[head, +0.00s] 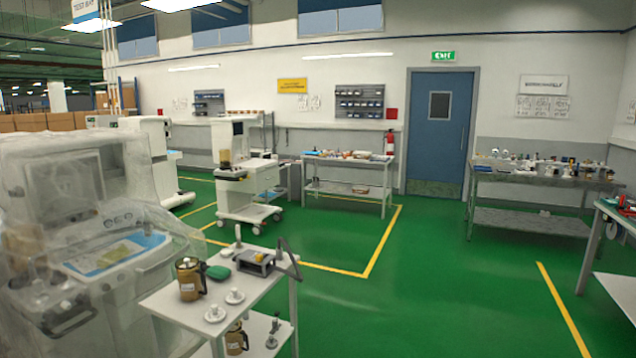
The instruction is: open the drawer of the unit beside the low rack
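My gripper is not in this view. A low white two-tier rack (168,305) stands in the foreground, left of centre. Another white unit on castors (247,200) stands farther back, behind the rack. I cannot tell which unit is meant.
Open green floor (440,290) with yellow lines lies right of the rack. A bench (345,158) stands at the back wall, another (530,180) right of the blue door (440,130). A table edge (615,215) juts in at the right. More white units stand back left.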

